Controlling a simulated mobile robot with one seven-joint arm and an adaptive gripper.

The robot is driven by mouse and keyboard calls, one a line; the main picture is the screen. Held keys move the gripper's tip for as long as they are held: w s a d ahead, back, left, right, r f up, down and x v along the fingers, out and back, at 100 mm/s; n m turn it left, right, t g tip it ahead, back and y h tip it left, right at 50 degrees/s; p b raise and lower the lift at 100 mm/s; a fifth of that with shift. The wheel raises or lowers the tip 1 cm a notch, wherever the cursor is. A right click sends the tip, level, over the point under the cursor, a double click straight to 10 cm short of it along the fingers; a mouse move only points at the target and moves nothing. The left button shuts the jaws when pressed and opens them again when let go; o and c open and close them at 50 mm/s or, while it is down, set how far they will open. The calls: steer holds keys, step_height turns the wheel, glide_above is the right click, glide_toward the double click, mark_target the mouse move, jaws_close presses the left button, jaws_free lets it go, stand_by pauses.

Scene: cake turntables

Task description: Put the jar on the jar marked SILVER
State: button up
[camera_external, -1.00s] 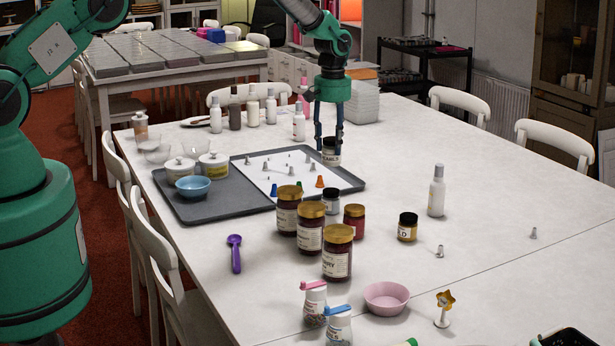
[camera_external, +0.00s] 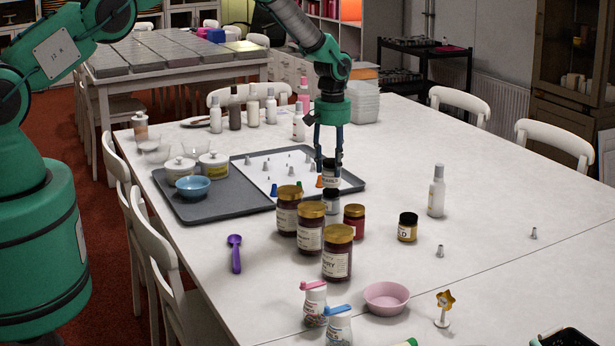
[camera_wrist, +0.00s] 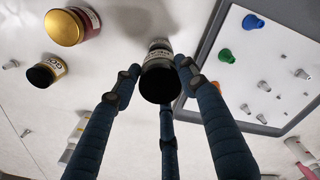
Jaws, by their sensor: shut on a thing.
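My gripper (camera_external: 329,165) is shut on a small jar (camera_external: 331,178) with a dark lid and a pale label, apparently reading PEARLS. In the wrist view the held jar (camera_wrist: 159,80) sits upright between the fingers of my gripper (camera_wrist: 155,75). Directly below it in the outside view stands another small jar (camera_external: 332,205) with a pale, silvery body. Its label is not readable, so I cannot tell for sure that it is marked SILVER. The held jar hides its top, and I cannot tell whether the two touch. Its edge shows behind the held jar in the wrist view (camera_wrist: 160,45).
Three large gold-lidded jars (camera_external: 310,230) stand close in front to the left. A red jar (camera_external: 354,222) is close on the right, with a dark-lidded gold jar (camera_external: 407,229) beyond. A grey tray (camera_external: 217,212) lies left and behind. The table's right side is mostly clear.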

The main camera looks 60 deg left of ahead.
mark_target(332, 161)
steer(key=shift+f, duration=0.65)
steer(key=shift+f, duration=0.15)
steer(key=o, duration=1.2)
steer(key=shift+r, duration=6.15)
